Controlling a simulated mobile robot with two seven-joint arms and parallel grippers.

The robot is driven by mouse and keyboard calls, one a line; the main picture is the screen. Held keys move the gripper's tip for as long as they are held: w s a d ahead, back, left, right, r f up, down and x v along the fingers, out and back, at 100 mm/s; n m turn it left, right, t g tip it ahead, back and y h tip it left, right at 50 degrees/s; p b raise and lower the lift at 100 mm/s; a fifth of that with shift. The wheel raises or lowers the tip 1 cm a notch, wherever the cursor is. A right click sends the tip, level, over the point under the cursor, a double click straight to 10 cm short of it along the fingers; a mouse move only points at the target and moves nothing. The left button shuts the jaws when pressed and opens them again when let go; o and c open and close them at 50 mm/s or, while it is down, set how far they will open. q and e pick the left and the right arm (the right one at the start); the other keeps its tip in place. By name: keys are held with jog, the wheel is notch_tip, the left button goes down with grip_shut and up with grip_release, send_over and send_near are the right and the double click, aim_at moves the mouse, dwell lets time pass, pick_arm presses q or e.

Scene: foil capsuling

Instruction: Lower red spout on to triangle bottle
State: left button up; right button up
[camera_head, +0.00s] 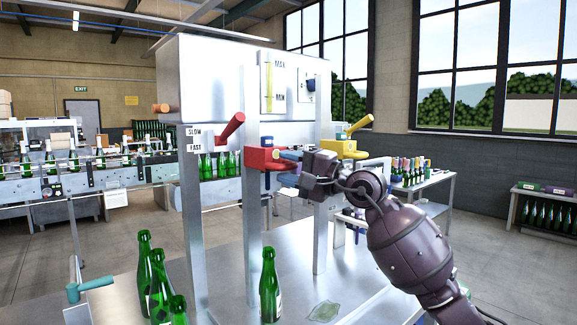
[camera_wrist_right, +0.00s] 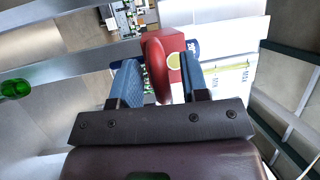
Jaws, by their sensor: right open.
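The red spout (camera_head: 270,158) is on the front of the steel filling machine (camera_head: 215,75), below its tank. My right gripper (camera_head: 288,167) is beside the red spout at its right. In the right wrist view the red part (camera_wrist_right: 158,65) stands between the two blue fingers of my open right gripper (camera_wrist_right: 160,72); I cannot tell whether they touch it. A green bottle (camera_head: 269,288) stands on the steel table under the spout area. Several green bottles (camera_head: 157,285) stand at the left. I cannot make out a triangle mark on any bottle. My left gripper is not in view.
A yellow spout (camera_head: 345,150) is right of the red one, near my right arm. Machine legs (camera_head: 253,225) rise beside the standing bottle. A teal handle (camera_head: 90,285) is at the lower left. The steel table (camera_head: 350,270) is clear at the right, apart from a flat green-marked patch (camera_head: 325,311).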

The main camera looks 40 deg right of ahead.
jog(key=shift+w, duration=0.1)
jog(key=shift+r, duration=0.1)
grip_shut()
pick_arm(q)
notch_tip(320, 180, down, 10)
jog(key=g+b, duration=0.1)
jog(key=b, duration=1)
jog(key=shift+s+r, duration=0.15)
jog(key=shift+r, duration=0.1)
pick_arm(e)
notch_tip(320, 180, down, 21)
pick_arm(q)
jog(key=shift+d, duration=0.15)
pick_arm(e)
jog(key=shift+a, duration=0.1)
grip_release()
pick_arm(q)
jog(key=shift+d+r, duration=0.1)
pick_arm(e)
jog(key=shift+r, duration=0.15)
